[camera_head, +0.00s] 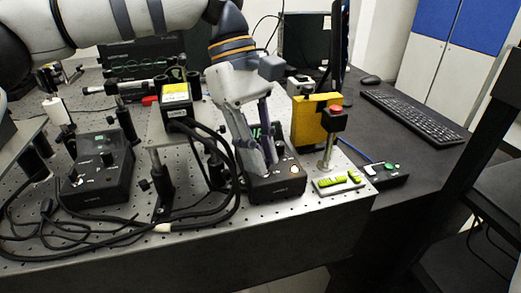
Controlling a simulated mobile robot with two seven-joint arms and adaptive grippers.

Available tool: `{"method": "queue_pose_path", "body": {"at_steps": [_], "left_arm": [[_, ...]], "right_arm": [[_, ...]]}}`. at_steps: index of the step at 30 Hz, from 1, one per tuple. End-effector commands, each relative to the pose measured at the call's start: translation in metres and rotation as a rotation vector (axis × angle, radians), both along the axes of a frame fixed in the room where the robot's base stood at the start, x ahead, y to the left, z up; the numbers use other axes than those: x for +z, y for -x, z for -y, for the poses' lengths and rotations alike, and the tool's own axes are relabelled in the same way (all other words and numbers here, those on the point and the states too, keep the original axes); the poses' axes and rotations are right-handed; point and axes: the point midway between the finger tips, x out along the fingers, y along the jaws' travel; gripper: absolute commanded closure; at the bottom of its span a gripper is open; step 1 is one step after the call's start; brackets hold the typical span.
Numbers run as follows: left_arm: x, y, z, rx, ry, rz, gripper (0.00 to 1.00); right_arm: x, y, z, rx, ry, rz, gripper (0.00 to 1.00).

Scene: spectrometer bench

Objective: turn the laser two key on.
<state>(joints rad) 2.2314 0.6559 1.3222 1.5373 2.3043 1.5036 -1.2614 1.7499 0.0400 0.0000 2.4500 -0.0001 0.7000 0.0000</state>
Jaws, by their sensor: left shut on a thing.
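A black laser control box (278,190) stands near the front edge of the optical bench, with a lit orange-white button on its top right. My left gripper (261,165) reaches down from above with its fingertips on the top left part of this box. It is shut on the key there, which the fingers hide. The key's angle cannot be made out. A similar black control box (100,175) stands at the left, with a green display and small knobs. The labels are too small to read. My right gripper is not in view.
Black cables (215,215) loop just left of the gripped box. A yellow block (311,120) and a post with a red button (335,112) stand to its right. A small tray with yellow-green items (338,183) lies at the bench's right edge. A keyboard (412,115) is behind.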

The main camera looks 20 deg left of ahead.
Motion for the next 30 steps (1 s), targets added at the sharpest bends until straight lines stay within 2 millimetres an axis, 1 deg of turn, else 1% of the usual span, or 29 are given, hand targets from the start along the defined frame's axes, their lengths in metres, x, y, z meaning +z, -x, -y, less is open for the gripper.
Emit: {"method": "queue_pose_path", "body": {"at_steps": [6, 15, 21, 30], "left_arm": [[-0.0015, -0.0020, 0.0016, -0.181, 0.001, -0.001, 1.00], [-0.0005, -0.0029, 0.0027, -0.364, 0.000, 0.000, 1.00], [-0.0001, -0.0032, 0.0029, -0.428, 0.001, 0.001, 1.00], [0.0003, -0.0032, 0.0029, -0.460, -0.001, 0.002, 1.00]], "right_arm": [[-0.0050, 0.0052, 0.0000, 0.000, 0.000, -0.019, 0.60], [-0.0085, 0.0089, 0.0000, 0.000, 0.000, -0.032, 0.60], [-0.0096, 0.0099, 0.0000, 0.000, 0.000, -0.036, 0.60], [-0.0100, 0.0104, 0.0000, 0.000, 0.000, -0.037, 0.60]]}}
